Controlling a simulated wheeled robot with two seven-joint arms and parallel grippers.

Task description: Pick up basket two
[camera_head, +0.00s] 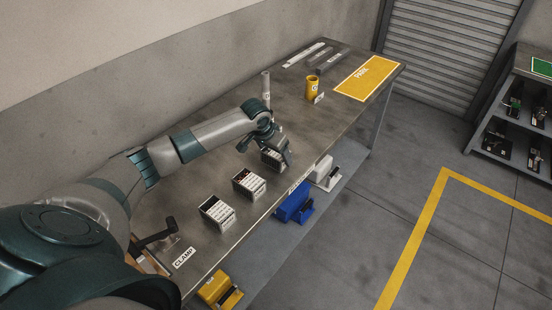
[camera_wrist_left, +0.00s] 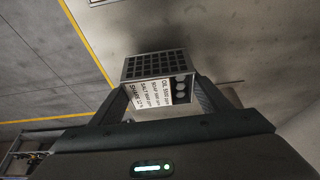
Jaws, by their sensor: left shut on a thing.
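My left gripper (camera_head: 267,148) is shut on a small box (camera_head: 272,160) at the table's front edge. In the left wrist view the box (camera_wrist_left: 155,66) has a dark grid face and a white panel with printed lines, between the two fingers (camera_wrist_left: 163,100). Two similar white boxes with dark tops stand on the table to the left: one nearer (camera_head: 217,213) and one in the middle (camera_head: 249,184). I cannot read a number on any box, so I cannot tell which is basket two. I cannot tell whether the held box touches the table. My right gripper is not in view.
The long grey table (camera_head: 225,172) runs along the wall. A yellow cup (camera_head: 312,86), a pale upright cylinder (camera_head: 266,88) and a yellow PARK mat (camera_head: 366,77) lie farther along. A CLAMP label (camera_head: 184,257) is near. Blue (camera_head: 294,204) and yellow (camera_head: 216,288) bins sit below.

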